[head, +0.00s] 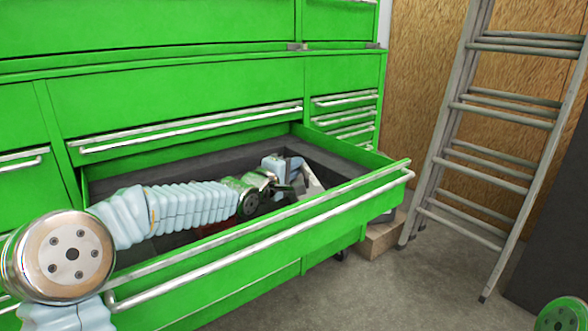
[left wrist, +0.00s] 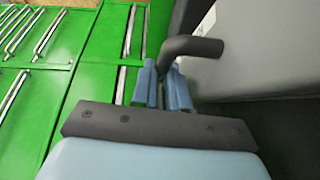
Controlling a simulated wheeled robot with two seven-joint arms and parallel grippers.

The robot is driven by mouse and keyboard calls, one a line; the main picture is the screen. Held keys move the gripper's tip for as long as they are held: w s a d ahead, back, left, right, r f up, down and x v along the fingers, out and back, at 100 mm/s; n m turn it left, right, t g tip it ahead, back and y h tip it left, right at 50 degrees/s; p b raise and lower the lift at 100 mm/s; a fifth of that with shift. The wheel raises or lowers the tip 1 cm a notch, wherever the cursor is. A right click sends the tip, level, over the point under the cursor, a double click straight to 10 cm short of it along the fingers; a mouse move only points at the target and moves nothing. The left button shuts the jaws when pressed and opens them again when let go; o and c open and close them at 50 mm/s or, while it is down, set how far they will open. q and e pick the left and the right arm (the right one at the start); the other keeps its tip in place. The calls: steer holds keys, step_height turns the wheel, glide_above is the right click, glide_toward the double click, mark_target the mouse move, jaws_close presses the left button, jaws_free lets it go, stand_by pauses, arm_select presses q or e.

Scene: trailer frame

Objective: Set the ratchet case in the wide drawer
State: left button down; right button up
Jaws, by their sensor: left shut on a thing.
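The wide drawer (head: 270,228) is pulled open in the green cabinet, and my left arm reaches over its front into it. The ratchet case, a grey case (left wrist: 265,55) with a dark bent handle (left wrist: 192,47), fills the upper right of the left wrist view. My left gripper (left wrist: 166,90) is shut on the case's handle. In the head view the left gripper (head: 284,178) is inside the drawer toward its right end, with a pale grey part of the case (head: 312,180) beside it. Most of the case is hidden there, so I cannot tell whether it touches the drawer floor.
A dark red thing (head: 218,226) lies in the drawer, partly hidden under my arm. Closed green drawers (head: 345,100) surround the open one. A metal ladder (head: 440,160) leans at the right, and a cardboard box (head: 382,240) sits on the floor. The floor in front is clear.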

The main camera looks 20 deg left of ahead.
arm_select(q)
steer(key=c, duration=1.1)
jaws_free()
steer(key=shift+f, duration=0.1)
steer(key=shift+r, duration=0.25)
steer(key=v, duration=0.7)
steer(key=shift+s+f, duration=0.1)
steer(key=shift+s, duration=0.2)
